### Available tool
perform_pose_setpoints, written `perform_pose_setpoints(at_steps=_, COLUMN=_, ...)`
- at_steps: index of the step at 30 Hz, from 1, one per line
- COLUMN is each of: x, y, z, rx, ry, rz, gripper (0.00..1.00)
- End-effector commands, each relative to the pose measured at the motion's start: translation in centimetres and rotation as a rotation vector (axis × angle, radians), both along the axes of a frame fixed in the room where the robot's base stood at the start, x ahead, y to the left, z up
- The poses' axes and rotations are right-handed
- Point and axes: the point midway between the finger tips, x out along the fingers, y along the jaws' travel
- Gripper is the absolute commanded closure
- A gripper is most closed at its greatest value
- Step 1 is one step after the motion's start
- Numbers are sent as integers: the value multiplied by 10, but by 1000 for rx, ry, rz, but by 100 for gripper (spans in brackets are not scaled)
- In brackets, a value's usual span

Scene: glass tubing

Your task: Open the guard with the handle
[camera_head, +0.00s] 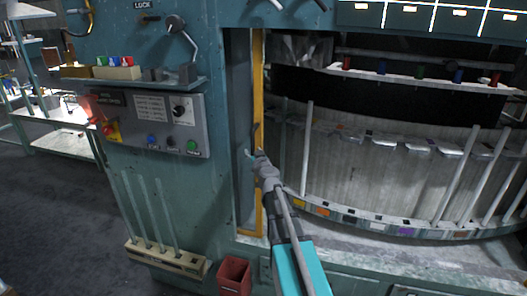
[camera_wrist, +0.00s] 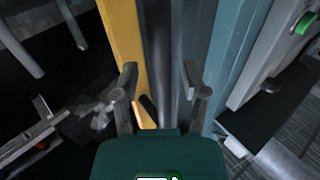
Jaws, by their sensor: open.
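The guard's yellow vertical edge (camera_head: 257,80) stands at the left side of the opening in the teal machine. A small dark handle (camera_head: 256,131) shows on this edge, just above my gripper (camera_head: 261,156). In the wrist view, my gripper (camera_wrist: 160,75) is open. One finger is by the yellow edge (camera_wrist: 121,35) and the other is in front of the teal frame. A dark piece (camera_wrist: 148,104), perhaps part of the handle, shows low between the fingers. Contact cannot be told. Whether a clear panel covers the opening cannot be told.
A grey control box (camera_head: 150,125) with buttons is left of the opening, below a shelf (camera_head: 130,83) of small blocks. Glass tubes and a curved drum (camera_head: 350,165) fill the right. A red bin (camera_head: 234,277) stands low in front.

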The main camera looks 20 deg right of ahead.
Motion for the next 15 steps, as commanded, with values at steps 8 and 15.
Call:
perform_pose_setpoints(at_steps=8, x=-4, y=0, z=0, rx=0, ry=0, rz=-1, gripper=43)
perform_pose_setpoints(at_steps=15, x=-26, y=4, z=0, rx=0, ry=0, rz=0, gripper=43)
